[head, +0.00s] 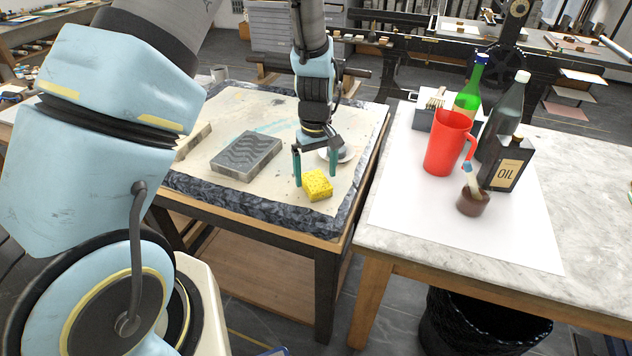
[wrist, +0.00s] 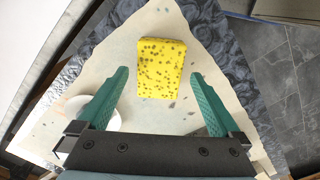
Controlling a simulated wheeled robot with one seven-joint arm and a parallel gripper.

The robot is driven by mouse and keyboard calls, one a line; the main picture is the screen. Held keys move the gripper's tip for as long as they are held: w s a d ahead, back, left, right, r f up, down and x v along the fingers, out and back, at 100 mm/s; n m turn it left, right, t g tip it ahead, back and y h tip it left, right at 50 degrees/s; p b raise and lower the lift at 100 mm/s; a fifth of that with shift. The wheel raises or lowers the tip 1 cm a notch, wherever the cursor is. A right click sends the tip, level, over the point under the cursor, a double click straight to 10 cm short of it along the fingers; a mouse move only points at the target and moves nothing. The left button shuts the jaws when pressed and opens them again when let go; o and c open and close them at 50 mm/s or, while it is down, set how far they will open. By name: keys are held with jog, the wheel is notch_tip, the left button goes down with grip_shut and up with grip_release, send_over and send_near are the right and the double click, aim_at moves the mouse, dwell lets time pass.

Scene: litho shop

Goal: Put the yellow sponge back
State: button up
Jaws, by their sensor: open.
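The yellow sponge (head: 317,185) lies on the pale sheet near the front right corner of the stone-topped table. In the wrist view the yellow sponge (wrist: 161,69) lies ahead of the fingertips, roughly centred between them, with nothing touching it. My gripper (head: 316,181) points down over that corner with its green fingers spread. In the wrist view my gripper (wrist: 158,74) is open and empty. A white saucer (head: 343,155) is just behind the gripper, partly hidden by it.
A grey slab (head: 247,157) lies left of the sponge. On the marble table (head: 590,200) at right stand a red jug (head: 448,143), a green bottle (head: 468,88), a dark bottle (head: 503,110), an oil can (head: 508,165) and a brown pot (head: 472,201). A gap separates the tables.

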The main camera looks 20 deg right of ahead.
aim_at(316, 181)
notch_tip(316, 181, up, 9)
jog(key=b, duration=0.2)
jog(key=s+a+r, duration=0.2)
jog(key=a, duration=1.3)
jog(key=s+a+r+m+t, duration=0.1)
jog(key=s+a+r, duration=0.1)
jog(key=a, duration=1.3)
jog(key=shift+r+m+t, duration=0.3)
jog(key=shift+r, duration=0.2)
jog(key=shift+w+a, duration=0.1)
jog(key=shift+c, duration=0.2)
